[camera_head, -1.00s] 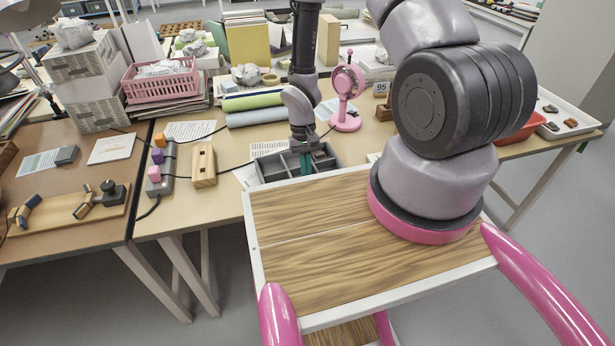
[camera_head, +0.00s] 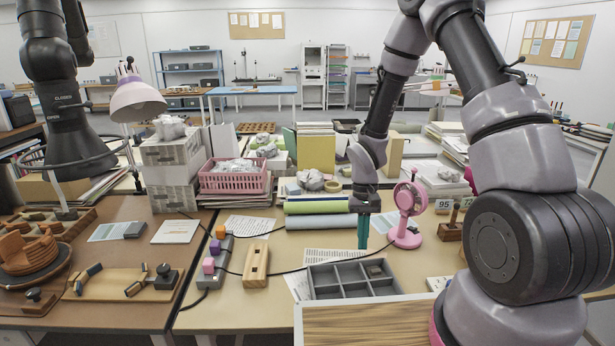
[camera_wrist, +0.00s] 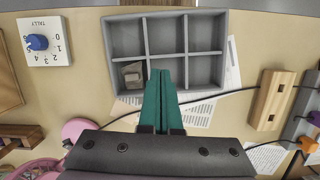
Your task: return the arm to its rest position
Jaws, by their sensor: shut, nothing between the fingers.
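My gripper (camera_head: 363,246) is shut and empty, with its teal fingers pointing down. In the head view it hangs behind the grey compartment tray (camera_head: 341,293), clear of it. In the wrist view the closed fingertips (camera_wrist: 160,73) overlap the near edge of the tray (camera_wrist: 224,52). A small grey-beige piece (camera_wrist: 133,75) lies in one tray compartment, just left of the fingers; the other compartments look empty. My arm rises from the fingers and bends over to the right side of the head view.
A pink stand (camera_head: 408,232) is close right of my gripper. Rolled tubes (camera_head: 318,213) and a pink basket (camera_head: 233,180) lie behind and left. A wooden block (camera_head: 256,266) is left of the tray. Space above the tray is clear.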

